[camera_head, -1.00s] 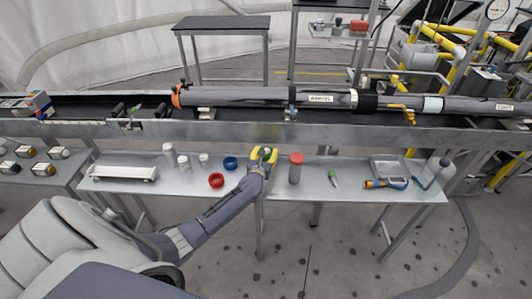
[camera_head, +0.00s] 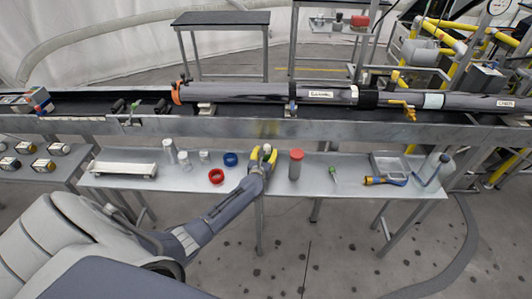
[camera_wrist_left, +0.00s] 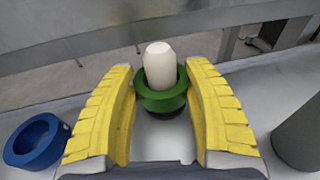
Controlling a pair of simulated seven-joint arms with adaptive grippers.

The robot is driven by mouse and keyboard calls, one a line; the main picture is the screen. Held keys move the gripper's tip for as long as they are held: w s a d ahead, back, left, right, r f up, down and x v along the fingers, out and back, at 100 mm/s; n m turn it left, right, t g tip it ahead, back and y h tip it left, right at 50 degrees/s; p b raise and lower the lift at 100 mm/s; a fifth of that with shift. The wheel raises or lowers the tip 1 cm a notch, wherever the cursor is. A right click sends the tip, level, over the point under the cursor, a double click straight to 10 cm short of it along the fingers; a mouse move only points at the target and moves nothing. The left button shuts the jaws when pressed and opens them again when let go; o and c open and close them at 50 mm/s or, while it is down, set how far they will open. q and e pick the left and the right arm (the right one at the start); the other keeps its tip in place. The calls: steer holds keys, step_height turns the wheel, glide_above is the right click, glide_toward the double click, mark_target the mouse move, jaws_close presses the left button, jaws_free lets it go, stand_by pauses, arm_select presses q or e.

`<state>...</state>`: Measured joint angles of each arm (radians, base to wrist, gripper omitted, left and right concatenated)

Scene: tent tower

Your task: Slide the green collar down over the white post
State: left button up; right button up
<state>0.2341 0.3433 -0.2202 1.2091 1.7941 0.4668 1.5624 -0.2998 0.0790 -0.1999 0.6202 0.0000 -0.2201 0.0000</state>
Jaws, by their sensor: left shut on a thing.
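The green collar (camera_wrist_left: 163,94) is a thick ring between the yellow fingers of my left gripper (camera_wrist_left: 162,97) in the left wrist view. The white post (camera_wrist_left: 160,63) has a rounded top that stands up through the collar's hole, so the collar is around the post. A dark band shows just under the collar; the post's lower part is hidden. In the head view, my left gripper (camera_head: 263,155) is shut on the collar over the middle of the bench, with the post's pale tip (camera_head: 266,148) between its fingers. My right gripper is not in view.
On the bench (camera_head: 320,188), a blue ring (camera_head: 231,159) and a red ring (camera_head: 216,177) lie left of the gripper. A grey cylinder with a red top (camera_head: 296,163) stands close on the right. A metal beam (camera_head: 330,133) runs behind.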

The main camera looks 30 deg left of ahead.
arm_select(q)
steer(key=shift+f, duration=0.55)
steer(key=o, duration=1.3)
steer(key=v, duration=1.2)
steer(key=shift+r, duration=0.1)
